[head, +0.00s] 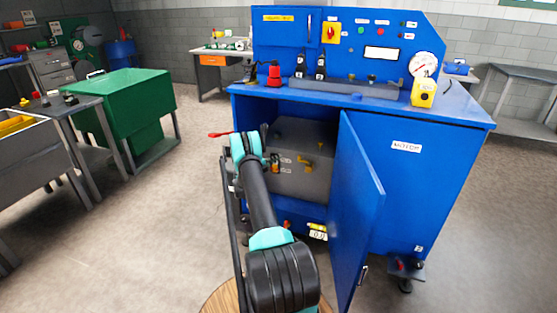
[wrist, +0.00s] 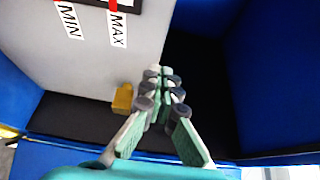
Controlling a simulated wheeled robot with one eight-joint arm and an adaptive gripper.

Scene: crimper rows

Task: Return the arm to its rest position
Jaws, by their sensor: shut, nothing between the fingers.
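My arm (head: 259,200) reaches forward to the open front of the blue cabinet (head: 405,190). In the wrist view my gripper (wrist: 160,74) is shut and empty, its fingertips together over the dark cabinet interior. My gripper is not clearly visible in the head view, hidden by my arm. A grey tank (head: 305,180) stands inside the cabinet. In the wrist view the grey tank (wrist: 95,55) with MIN and MAX labels is left of the fingers, and a small yellow fitting (wrist: 122,98) is close beside them.
The blue cabinet door (head: 360,205) stands open right of my arm. A red lever (head: 220,134) shows left of my arm's far end. A yellow device (head: 423,91) sits on the cabinet top. A green bin (head: 140,100) stands left, with open floor (head: 155,220) between.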

